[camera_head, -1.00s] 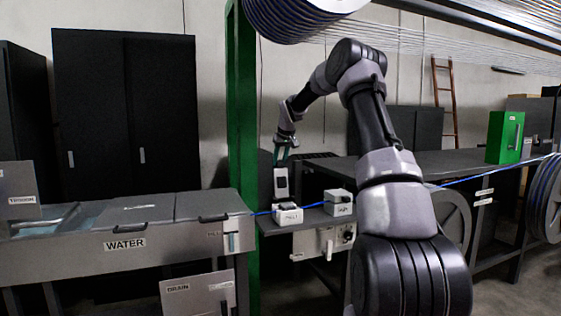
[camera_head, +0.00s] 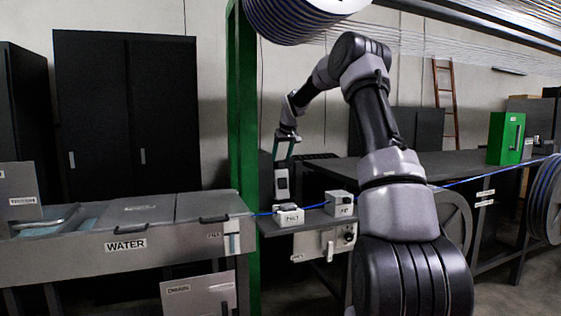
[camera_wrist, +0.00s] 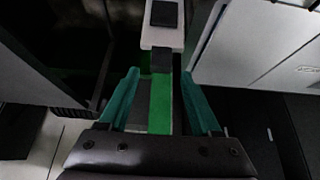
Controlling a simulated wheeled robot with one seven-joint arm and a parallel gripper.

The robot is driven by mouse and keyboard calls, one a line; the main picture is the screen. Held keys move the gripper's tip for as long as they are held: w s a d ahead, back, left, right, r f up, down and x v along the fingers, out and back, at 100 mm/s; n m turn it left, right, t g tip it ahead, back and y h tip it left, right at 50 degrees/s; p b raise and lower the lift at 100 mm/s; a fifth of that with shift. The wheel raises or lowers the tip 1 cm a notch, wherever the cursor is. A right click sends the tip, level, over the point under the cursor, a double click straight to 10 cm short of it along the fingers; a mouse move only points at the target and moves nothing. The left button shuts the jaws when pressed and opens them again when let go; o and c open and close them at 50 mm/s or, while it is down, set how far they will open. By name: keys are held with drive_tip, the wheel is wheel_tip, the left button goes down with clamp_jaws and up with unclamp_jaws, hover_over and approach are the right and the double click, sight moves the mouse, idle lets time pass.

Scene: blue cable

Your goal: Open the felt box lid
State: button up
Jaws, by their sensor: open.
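The felt box (camera_head: 291,218) is a small white box with a label on its front. It sits on the grey shelf, with a dark pad on top where the blue cable meets it. A pale upright piece with a dark square, which looks like its lid (camera_head: 281,194), stands above the back of the box. The same pale piece shows at the top of the wrist view (camera_wrist: 163,38). My gripper (camera_head: 282,165) is above the lid's upper end. In the wrist view its teal fingers (camera_wrist: 161,97) are apart with nothing held between them. Contact with the lid cannot be told.
A second white box (camera_head: 339,209) stands right of the felt box. The blue cable (camera_head: 460,181) runs along the shelf and table. A green post (camera_head: 243,120) and the WATER trough (camera_head: 165,240) are on the left. A dark table (camera_head: 430,168) extends right.

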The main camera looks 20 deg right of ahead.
drive_tip(key=v, duration=0.8)
drive_tip(key=shift+s+r, duration=0.15)
drive_tip(key=shift+r, duration=0.05)
drive_tip(key=s+a+r+m, duration=0.1)
drive_tip(key=s+a+r, duration=0.15)
drive_tip(key=s, duration=0.55)
drive_tip(key=s+a+r, duration=0.2)
drive_tip(key=s+a, duration=0.2)
drive_tip(key=s, duration=0.3)
drive_tip(key=s+a+r+m, duration=0.1)
drive_tip(key=s+a+r, duration=0.15)
drive_tip(key=s, duration=0.55)
drive_tip(key=s+a+f+m+y, duration=0.1)
drive_tip(key=s+f, duration=0.2)
drive_tip(key=s, duration=0.8)
drive_tip(key=s+a+f+m+t, duration=0.1)
drive_tip(key=s+f, duration=0.3)
drive_tip(key=s, duration=0.8)
drive_tip(key=shift+a+m+y, duration=0.3)
drive_tip(key=shift+a+y, duration=0.05)
drive_tip(key=shift+y, duration=0.05)
